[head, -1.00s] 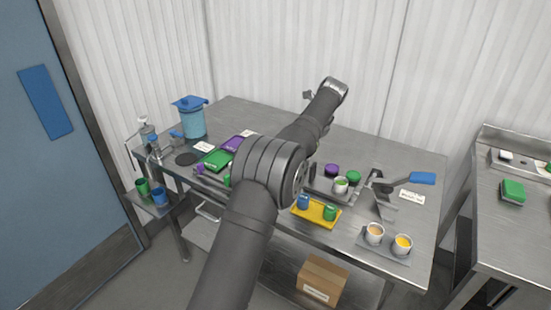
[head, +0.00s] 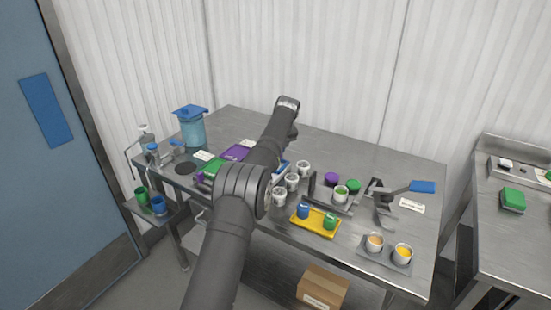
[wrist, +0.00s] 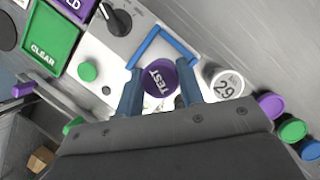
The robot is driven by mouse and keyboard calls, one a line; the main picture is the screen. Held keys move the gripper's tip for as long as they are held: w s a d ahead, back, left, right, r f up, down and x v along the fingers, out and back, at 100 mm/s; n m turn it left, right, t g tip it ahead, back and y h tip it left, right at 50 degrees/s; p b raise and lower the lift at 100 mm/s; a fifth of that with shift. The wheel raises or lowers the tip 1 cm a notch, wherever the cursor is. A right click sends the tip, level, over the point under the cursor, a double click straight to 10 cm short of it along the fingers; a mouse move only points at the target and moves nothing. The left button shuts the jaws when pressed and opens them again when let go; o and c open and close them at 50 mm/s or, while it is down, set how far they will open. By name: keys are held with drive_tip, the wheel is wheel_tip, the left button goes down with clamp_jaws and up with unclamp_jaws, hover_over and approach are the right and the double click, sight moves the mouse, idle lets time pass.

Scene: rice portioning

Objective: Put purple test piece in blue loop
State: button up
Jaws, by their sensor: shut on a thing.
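The purple test piece (wrist: 159,80), round and marked TEST, is in the middle of the wrist view. My gripper (wrist: 159,88) has its two blue fingers on either side of the piece and is shut on it. The blue loop (wrist: 162,42) is an angular frame on a white panel, just beyond the piece. The piece and fingers cover the loop's near part, and I cannot tell whether the piece is inside it or above it. In the head view, my arm hides the gripper and the piece.
A black knob (wrist: 115,20) and a green button (wrist: 88,71) are on the panel. A white cup marked 29 (wrist: 227,84) stands close to the right finger. A green CLEAR tray (wrist: 48,42) is at left. In the head view, a yellow tray (head: 315,226) sits at the front.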

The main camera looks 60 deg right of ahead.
drive_tip(key=shift+w+d+f, duration=0.1)
drive_tip(key=shift+w+f, duration=0.25)
drive_tip(key=shift+w, duration=0.1)
drive_tip(key=shift+f, duration=1.9)
drive_tip(key=shift+f, duration=0.15)
drive_tip(key=o, duration=0.8)
drive_tip(key=v, duration=1.2)
